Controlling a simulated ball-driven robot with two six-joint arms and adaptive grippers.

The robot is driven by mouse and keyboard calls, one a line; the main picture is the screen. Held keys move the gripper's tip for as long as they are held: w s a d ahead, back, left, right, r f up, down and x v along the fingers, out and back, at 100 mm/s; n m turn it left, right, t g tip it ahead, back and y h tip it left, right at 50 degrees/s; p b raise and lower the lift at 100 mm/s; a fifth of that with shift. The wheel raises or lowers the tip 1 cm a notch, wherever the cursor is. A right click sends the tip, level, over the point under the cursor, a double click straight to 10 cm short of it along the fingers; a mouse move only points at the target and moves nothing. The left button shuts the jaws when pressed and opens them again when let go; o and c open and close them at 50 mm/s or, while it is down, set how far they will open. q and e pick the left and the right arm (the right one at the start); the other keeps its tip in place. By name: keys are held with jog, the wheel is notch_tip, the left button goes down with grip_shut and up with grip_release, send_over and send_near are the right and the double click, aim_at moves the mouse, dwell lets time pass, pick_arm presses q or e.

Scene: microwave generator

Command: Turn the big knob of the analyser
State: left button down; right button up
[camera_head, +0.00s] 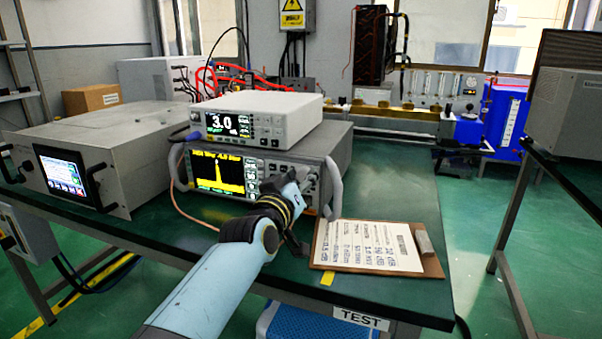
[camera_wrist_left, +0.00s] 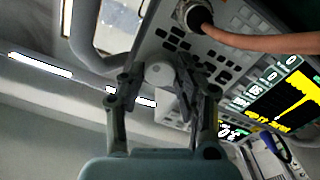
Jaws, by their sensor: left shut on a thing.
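The analyser (camera_head: 330,158) is a grey boxy instrument with side handles and a screen with a yellow trace. It stands on the green-topped bench. My left gripper (camera_head: 290,184) is at the right part of its front panel and covers some of the controls. In the left wrist view, the big pale round knob (camera_wrist_left: 159,74) sits between the fingers of my left gripper (camera_wrist_left: 160,92), beside the button keypad. The gripper is shut on the knob. The knob is mostly hidden by my gripper in the head view. My right gripper is not in view.
A smaller white meter (camera_head: 262,116) sits on top of the analyser. A clipboard (camera_head: 372,246) with an eraser-like block lies to its right. A copper-coloured cable (camera_wrist_left: 260,40) runs from a front connector. A grey unit (camera_head: 105,155) stands to the left.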

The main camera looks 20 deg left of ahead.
pick_arm(q)
jog(key=c, duration=0.9)
grip_release()
jog(key=shift+c, duration=0.2)
jog(key=shift+s, duration=0.1)
jog(key=s, duration=1.1)
jog(key=shift+s+a, duration=0.2)
jog(key=shift+s, duration=0.2)
